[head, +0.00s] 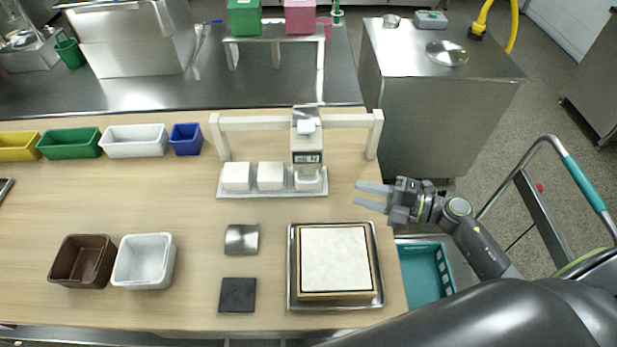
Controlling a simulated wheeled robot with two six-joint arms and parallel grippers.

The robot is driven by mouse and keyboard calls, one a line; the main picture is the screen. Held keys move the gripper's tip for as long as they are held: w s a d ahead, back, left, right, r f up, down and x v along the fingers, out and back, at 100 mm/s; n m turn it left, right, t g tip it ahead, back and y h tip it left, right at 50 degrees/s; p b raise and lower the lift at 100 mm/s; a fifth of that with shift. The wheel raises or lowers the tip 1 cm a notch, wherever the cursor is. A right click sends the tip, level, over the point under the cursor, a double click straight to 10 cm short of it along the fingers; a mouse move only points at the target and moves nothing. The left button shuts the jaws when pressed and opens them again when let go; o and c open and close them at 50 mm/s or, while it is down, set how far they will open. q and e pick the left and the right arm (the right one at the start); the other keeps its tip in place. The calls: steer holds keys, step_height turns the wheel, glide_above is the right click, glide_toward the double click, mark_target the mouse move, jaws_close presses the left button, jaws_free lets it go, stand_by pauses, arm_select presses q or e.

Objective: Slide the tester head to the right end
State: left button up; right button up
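The tester head (306,142) is a grey-and-white block with a small display, mounted on a white horizontal rail (255,123) between two posts. It stands right of the rail's middle, with a stretch of bare rail between it and the right post (375,137). A metal tray (245,194) lies below with white blocks (270,176) on it; the rightmost block is under the head and partly hidden. My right gripper (372,197) is open and empty, right of the tray and in front of the right post, its fingers pointing left. My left gripper is not in view.
A framed white slab on a metal tray (378,290) lies at the front right. A metal piece (242,239) and a dark square (238,294) lie left of it. Brown (82,261) and white bins (144,261) stand at the left. Coloured bins line the back left.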

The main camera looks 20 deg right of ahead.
mark_target(310, 181)
steer(key=p+x, duration=0.3)
steer(key=x, duration=1)
steer(key=shift+w+a, duration=0.25)
steer(key=shift+a, duration=0.05)
steer(key=shift+f, duration=0.1)
jaws_close()
